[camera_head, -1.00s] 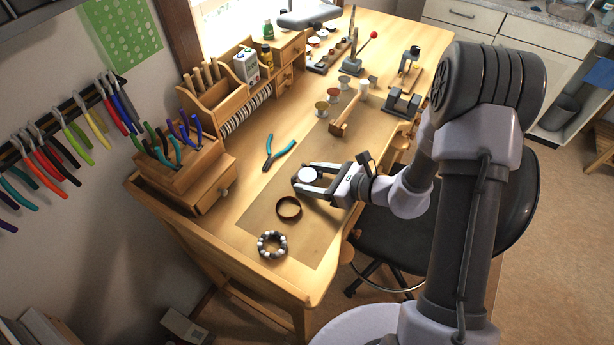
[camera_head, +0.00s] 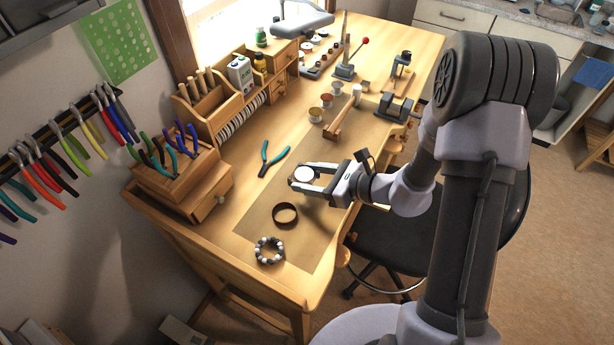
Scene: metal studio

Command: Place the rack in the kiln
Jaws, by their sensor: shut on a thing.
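My gripper (camera_head: 302,180) is above the front part of the wooden workbench (camera_head: 237,235), with its two fingers pointing left. It is shut on a small round white-topped piece (camera_head: 304,174) that sits between the fingers. The fingers hide part of its sides, and I cannot tell from this view whether it is the rack. I cannot make out a kiln in this view.
A brown ring (camera_head: 285,215) and a beaded bracelet (camera_head: 269,251) lie on the bench below my gripper. Teal-handled pliers (camera_head: 273,160) lie to its left. A mallet (camera_head: 340,118) and small spools stand farther back. A dark stool (camera_head: 385,255) is beside the bench.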

